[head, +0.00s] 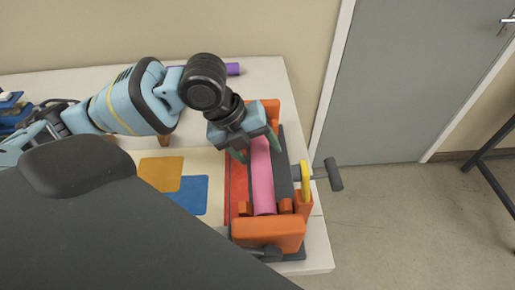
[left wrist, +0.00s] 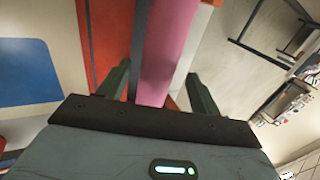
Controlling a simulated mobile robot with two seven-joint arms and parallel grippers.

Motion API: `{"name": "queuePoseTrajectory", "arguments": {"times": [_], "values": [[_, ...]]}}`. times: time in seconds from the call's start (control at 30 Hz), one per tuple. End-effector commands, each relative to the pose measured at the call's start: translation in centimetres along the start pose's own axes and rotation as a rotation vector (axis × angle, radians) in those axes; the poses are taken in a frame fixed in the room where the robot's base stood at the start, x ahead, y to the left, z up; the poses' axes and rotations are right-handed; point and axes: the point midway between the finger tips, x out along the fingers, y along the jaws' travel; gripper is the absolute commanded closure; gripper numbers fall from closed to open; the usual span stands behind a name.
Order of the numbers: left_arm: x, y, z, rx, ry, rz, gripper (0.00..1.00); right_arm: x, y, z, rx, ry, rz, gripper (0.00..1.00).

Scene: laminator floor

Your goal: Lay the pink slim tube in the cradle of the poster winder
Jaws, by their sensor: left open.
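The pink slim tube (head: 263,185) lies lengthwise along the poster winder (head: 268,232), between its orange end blocks. Its near end sits between small orange blocks; I cannot tell exactly how it rests underneath. My left gripper (head: 257,151) is open over the tube's far part, one finger on each side. In the left wrist view the tube (left wrist: 170,45) runs between the two spread fingers (left wrist: 157,72), with a gap visible on each side. The tube's far end is hidden by the gripper in the head view. My right gripper is not in view.
The winder has a yellow disc (head: 306,180) and a dark handle (head: 333,174) on its right, beyond the table edge. A purple tube (head: 233,69) lies at the back. An orange square (head: 161,173) and a blue square (head: 181,193) lie left of the winder.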

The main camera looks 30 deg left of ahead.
Motion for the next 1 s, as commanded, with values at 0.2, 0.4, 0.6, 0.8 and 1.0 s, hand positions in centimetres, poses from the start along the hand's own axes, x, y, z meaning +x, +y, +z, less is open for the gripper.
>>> {"name": "queuePoseTrajectory", "arguments": {"times": [0.2, 0.4, 0.6, 0.8, 1.0], "values": [[-3.7, -0.1, 0.1, 0.001, -0.006, -0.002, 0.36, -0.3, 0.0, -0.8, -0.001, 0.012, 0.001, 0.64], [-6.2, 0.0, 0.1, 0.000, -0.003, 0.000, 0.36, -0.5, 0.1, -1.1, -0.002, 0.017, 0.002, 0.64], [-7.1, 0.0, 0.0, 0.000, -0.001, -0.001, 0.36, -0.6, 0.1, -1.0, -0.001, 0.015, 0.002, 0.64], [-7.1, 0.0, 0.0, 0.000, -0.001, 0.000, 0.36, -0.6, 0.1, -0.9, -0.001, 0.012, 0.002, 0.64], [-7.1, 0.0, 0.0, 0.000, -0.001, 0.000, 0.36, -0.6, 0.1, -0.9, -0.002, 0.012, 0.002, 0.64]]}}
